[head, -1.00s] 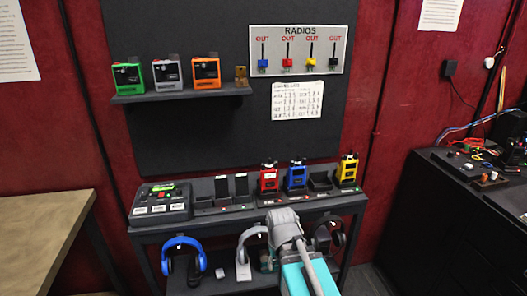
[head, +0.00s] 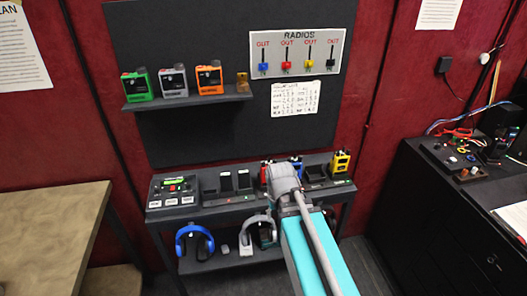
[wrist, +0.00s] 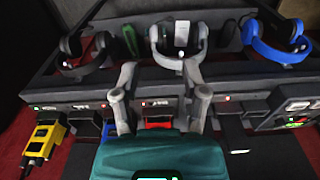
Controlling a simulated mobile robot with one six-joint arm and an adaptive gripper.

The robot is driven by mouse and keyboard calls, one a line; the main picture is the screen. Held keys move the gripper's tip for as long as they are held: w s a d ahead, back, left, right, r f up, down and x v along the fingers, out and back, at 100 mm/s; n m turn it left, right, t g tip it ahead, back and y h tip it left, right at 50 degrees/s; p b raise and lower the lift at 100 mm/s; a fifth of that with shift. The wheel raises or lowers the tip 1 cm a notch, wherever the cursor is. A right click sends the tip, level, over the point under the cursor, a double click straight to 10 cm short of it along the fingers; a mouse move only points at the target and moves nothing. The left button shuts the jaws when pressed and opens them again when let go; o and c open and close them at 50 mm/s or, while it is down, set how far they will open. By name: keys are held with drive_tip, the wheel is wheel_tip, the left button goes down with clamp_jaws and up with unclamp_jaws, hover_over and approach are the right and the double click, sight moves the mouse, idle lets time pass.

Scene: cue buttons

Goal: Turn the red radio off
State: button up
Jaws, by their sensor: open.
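The red radio (head: 264,172) stands in the charging rack on the desk. My arm hides most of it in the head view. In the wrist view, part of the red radio (wrist: 158,123) shows between the two fingers of my gripper (wrist: 159,72). The fingers are apart, and I cannot tell whether they touch it. In the head view my gripper (head: 284,180) is over the rack, in front of the red and blue radios. The radio's knob or switch is not clearly visible.
The blue radio (head: 297,164) and yellow radio (head: 340,163) stand to the right. Left are empty docks and a control box (head: 173,190). Headphones (head: 195,243) hang below. A shelf (head: 190,101) holds green, white and orange radios. A RADIOS board (head: 299,52) is above.

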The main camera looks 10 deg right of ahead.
wheel_tip(320, 180, up, 10)
drive_tip(key=w+m+p, duration=0.1)
drive_tip(key=w+p, duration=0.2)
drive_tip(key=p, duration=0.6)
wheel_tip(320, 180, up, 7)
drive_tip(key=m+p, duration=0.7)
drive_tip(key=m, duration=0.9)
hover_over(263, 162)
drive_tip(key=shift+s+d+r, duration=0.1)
drive_tip(key=shift+s+r, duration=0.1)
drive_tip(key=shift+f, duration=0.1)
wheel_tip(263, 162, down, 14)
drive_tip(key=b, duration=1.3)
drive_tip(key=shift+w+r+b, duration=0.15)
drive_tip(key=shift+r+b, duration=0.05)
drive_tip(key=shift+b, duration=0.2)
